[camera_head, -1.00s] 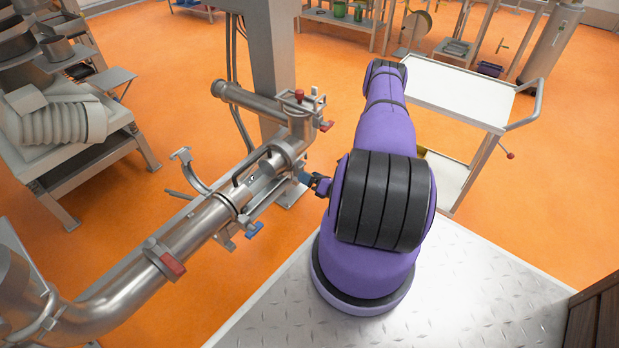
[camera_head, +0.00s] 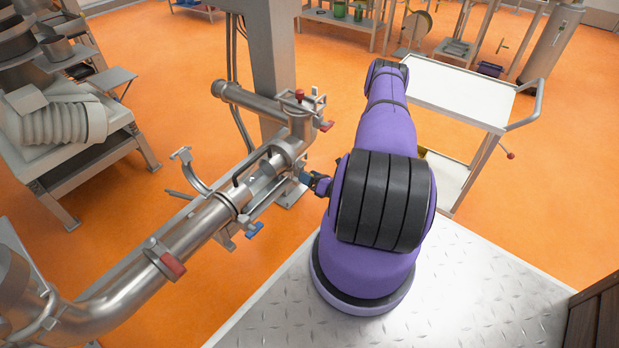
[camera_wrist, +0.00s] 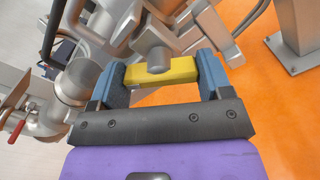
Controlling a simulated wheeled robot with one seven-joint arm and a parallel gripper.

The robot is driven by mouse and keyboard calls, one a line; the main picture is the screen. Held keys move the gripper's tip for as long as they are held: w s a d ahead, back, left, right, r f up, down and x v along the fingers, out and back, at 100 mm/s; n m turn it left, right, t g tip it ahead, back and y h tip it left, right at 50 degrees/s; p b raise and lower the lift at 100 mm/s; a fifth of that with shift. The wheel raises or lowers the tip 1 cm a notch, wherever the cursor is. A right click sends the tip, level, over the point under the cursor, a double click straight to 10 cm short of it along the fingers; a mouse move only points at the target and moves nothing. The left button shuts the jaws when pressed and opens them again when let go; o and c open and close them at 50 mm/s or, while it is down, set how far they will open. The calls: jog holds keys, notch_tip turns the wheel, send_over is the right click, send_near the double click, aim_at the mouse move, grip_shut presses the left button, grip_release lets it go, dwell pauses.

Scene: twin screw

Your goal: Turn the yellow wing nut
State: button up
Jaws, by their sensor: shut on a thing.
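The yellow wing nut (camera_wrist: 176,74) shows in the wrist view as a yellow bar across the end of a grey metal stud (camera_wrist: 160,58). My gripper (camera_wrist: 163,80) has its two blue fingers at the bar's left and right ends, shut on it. In the head view, my gripper (camera_head: 306,178) is small and dark at the right side of the steel pipe (camera_head: 205,225). The wing nut is too small or hidden to make out there.
An open curved clamp half (camera_head: 190,172) stands out to the pipe's left. Red (camera_head: 172,264) and blue (camera_head: 256,229) handles sit along the pipe. A grey post (camera_head: 270,70) rises behind. A white cart (camera_head: 460,90) stands behind my arm.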

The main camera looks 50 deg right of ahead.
jog(key=n, duration=0.6)
jog(key=shift+n, duration=0.4)
dwell(0.3)
jog(key=o, duration=0.9)
jog(key=shift+s, duration=0.1)
jog(key=s, duration=0.7)
jog(key=s+d, duration=0.1)
jog(key=s, duration=0.2)
jog(key=shift+s, duration=0.3)
